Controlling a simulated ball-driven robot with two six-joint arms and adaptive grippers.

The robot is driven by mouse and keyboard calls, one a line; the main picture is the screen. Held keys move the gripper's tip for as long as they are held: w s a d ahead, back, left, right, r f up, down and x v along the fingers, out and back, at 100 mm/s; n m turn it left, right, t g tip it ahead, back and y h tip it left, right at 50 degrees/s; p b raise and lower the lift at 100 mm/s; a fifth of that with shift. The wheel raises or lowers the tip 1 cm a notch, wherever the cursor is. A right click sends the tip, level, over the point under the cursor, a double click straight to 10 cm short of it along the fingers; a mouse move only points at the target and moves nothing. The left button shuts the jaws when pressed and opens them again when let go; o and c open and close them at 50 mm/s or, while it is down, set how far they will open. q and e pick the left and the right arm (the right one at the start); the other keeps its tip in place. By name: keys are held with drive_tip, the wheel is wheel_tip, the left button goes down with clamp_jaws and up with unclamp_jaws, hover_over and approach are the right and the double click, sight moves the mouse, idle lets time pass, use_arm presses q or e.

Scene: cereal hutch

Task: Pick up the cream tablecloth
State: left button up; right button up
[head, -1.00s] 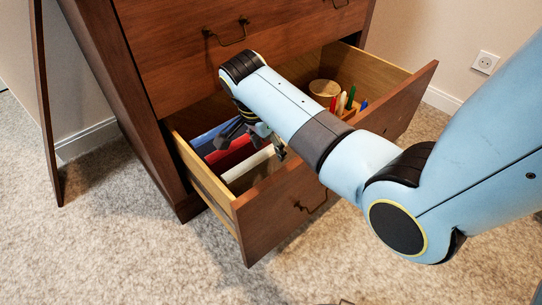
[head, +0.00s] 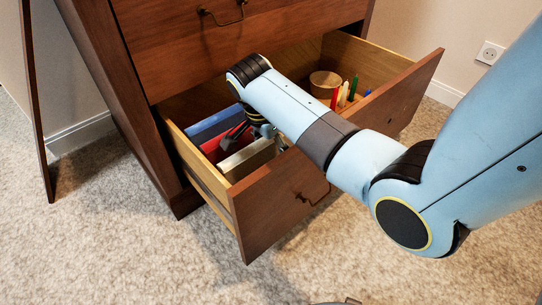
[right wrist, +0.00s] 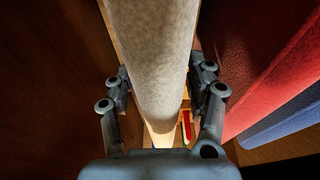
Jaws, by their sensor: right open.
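The cream tablecloth (head: 246,159) is a folded, upright bundle near the front of the open drawer (head: 283,202). In the right wrist view the tablecloth (right wrist: 155,50) runs between the two fingers of my right gripper (right wrist: 163,85). The fingers are spread, one on each side of it; I cannot tell whether either touches it. In the head view my right gripper (head: 266,129) is down in the drawer, partly hidden by my own arm. My left gripper is not in view.
A red cloth (right wrist: 260,60) stands right behind the tablecloth, with a blue cloth (head: 213,124) beyond it. The drawer's right side holds a round wooden container (head: 325,84) and several coloured candle-like sticks (head: 347,93). The drawer walls are close around the gripper.

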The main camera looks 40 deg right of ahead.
drive_tip(key=shift+f, duration=0.1)
drive_tip(key=shift+c, duration=0.2)
clamp_jaws()
